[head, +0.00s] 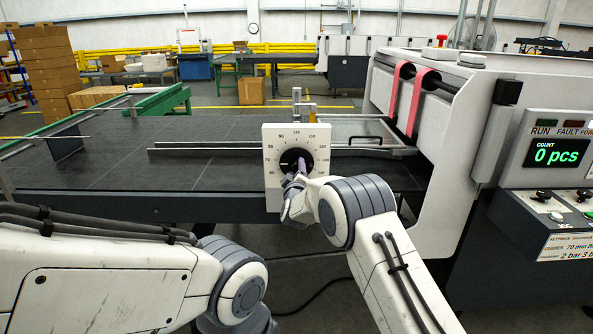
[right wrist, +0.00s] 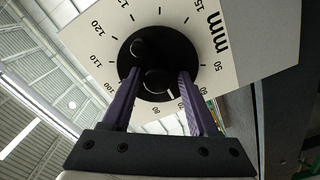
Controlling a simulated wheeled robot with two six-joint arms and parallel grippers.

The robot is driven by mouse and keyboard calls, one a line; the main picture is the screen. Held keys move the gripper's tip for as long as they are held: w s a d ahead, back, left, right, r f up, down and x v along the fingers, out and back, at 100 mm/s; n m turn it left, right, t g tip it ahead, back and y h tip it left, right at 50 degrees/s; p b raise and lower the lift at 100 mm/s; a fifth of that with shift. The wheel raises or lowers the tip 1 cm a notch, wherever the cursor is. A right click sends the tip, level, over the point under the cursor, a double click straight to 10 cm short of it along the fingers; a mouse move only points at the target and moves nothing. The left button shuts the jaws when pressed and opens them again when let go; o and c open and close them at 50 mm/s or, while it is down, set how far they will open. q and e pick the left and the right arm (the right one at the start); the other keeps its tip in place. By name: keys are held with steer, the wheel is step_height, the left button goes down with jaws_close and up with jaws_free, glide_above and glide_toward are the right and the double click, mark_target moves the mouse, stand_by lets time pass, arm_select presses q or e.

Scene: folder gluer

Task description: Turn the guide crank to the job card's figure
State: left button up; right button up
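The guide crank (head: 291,157) is a round black disc on a white dial plate (head: 273,134) marked in mm. In the right wrist view, the crank (right wrist: 150,64) has a small knob at its upper left, a round hub and a white mark. The mark points toward the 70–80 side of the scale. My right gripper (head: 296,180) is at the dial. Its purple fingers (right wrist: 158,72) stand on either side of the hub with visible gaps, so it looks open. The job card (head: 572,246) at lower right reads guides 70 mm, partly cut off. My left gripper is out of view.
The dark machine bed (head: 110,165) carries metal rails behind the dial. The white machine housing (head: 455,130) with pink belts (head: 420,100) stands right of it. A control panel (head: 556,155) at far right shows 0 pcs. Open floor lies in front of the bed.

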steer(key=shift+r, duration=0.1)
steer(key=shift+s, duration=0.15)
steer(key=s+b, duration=0.2)
steer(key=s, duration=0.8)
steer(key=shift+s, duration=0.1)
